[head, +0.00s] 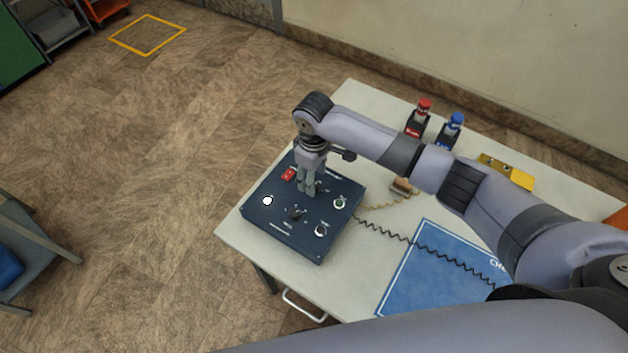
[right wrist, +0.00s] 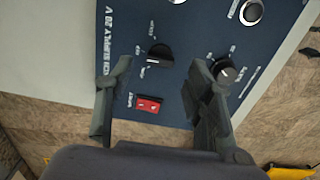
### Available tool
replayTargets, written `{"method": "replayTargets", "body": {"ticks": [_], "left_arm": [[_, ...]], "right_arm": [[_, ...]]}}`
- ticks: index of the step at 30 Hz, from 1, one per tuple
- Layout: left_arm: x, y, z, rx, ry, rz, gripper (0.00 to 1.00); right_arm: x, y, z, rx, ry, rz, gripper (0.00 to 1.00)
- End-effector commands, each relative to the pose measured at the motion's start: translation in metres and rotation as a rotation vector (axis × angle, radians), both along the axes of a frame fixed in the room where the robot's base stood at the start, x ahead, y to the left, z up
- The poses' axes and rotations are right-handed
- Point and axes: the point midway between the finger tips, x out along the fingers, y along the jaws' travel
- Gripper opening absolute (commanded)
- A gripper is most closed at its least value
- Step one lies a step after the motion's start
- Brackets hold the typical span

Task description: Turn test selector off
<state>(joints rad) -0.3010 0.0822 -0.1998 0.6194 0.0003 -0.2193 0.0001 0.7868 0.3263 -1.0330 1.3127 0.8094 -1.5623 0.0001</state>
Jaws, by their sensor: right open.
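A dark blue trainer box (head: 262,222) with knobs and a red switch (head: 288,174) stands on the table's left end. My right gripper (head: 308,190) points down over its back part, fingers apart and empty. In the right wrist view, a black knob (right wrist: 160,55) with a white pointer mark shows between the open fingers (right wrist: 158,72). A second black knob (right wrist: 228,70) is partly behind the right-hand finger. The labels are too small to tell which knob is the test selector. The head view also shows a black knob (head: 296,214) near the front. My left gripper is out of view.
A coiled black cord (head: 400,238) runs across the white table (head: 350,290) over a blue mat (head: 430,285). Red (head: 420,115) and blue (head: 452,128) devices and a yellow object (head: 515,175) stand along the back.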

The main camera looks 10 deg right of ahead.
Motion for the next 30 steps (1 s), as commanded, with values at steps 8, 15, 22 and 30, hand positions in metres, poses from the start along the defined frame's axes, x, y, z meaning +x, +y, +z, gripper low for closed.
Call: {"method": "replayTargets", "body": {"ticks": [8,15,22,30], "left_arm": [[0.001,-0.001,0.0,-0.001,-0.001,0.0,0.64],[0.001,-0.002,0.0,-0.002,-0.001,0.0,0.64],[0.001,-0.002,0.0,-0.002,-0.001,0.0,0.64],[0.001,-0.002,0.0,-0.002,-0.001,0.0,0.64]], "right_arm": [[0.001,0.0,0.06,0.001,-0.004,0.0,0.48],[0.0,0.0,0.087,0.0,0.0,0.0,0.48],[0.0,0.0,0.09,-0.001,0.001,-0.001,0.48],[0.0,0.0,0.089,-0.001,0.001,-0.001,0.48]]}}
